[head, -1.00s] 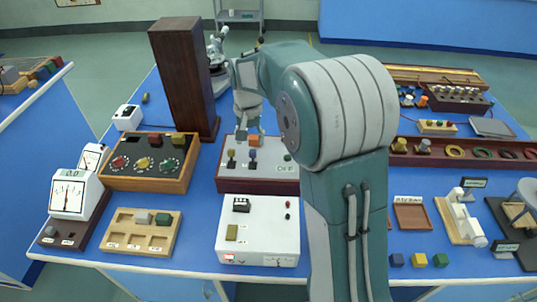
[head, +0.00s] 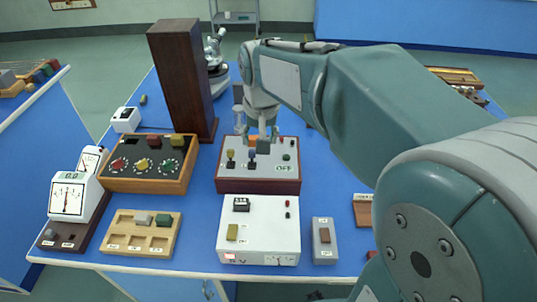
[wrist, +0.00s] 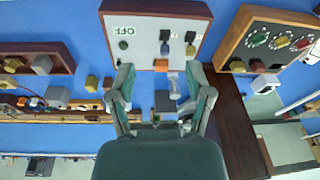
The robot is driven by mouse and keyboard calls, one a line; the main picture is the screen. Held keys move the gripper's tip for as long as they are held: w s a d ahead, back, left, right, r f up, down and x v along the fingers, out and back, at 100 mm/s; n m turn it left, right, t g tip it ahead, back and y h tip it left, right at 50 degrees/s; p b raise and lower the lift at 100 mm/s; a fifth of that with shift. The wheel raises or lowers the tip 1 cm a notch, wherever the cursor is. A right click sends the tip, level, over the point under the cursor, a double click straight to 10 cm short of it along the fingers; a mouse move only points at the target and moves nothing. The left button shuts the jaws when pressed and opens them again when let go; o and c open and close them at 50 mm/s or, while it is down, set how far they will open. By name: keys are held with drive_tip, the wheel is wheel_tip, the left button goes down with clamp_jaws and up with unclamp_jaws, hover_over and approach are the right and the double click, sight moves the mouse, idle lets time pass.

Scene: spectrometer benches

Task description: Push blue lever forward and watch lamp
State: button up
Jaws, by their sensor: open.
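The lever panel (head: 228,178) is a white-topped box with a dark red base in the middle of the bench. The blue lever (head: 252,157) stands on it, right of a yellow-topped lever (head: 230,155). An orange block (head: 253,140) is just behind the blue lever. A dark green lamp (head: 286,157) sits at the panel's right, above the letters OFF (head: 286,168). My gripper (head: 258,131) is over the panel's far edge, behind the blue lever. In the wrist view my gripper (wrist: 161,75) has its fingers spread around a grey piece (wrist: 173,85), the orange block beyond.
A tall brown box (head: 180,85) stands left of my gripper, with a microscope (head: 216,65) behind. A box with several coloured knobs (head: 148,184) is left of the panel. A white box (head: 270,225) stands in front. My arm hides much of the right side.

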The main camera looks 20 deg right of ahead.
drive_tip(key=s+r+n+t, duration=0.1)
drive_tip(key=s, duration=0.6)
drive_tip(key=shift+s+a+r, duration=0.25)
drive_tip(key=shift+a+r, duration=0.05)
drive_tip(key=shift+r, duration=0.05)
drive_tip(key=s+f+n+t, duration=0.1)
drive_tip(key=s+t, duration=0.1)
drive_tip(key=s, duration=0.8)
drive_tip(key=shift+f+n, duration=0.35)
drive_tip(key=shift+n, duration=0.05)
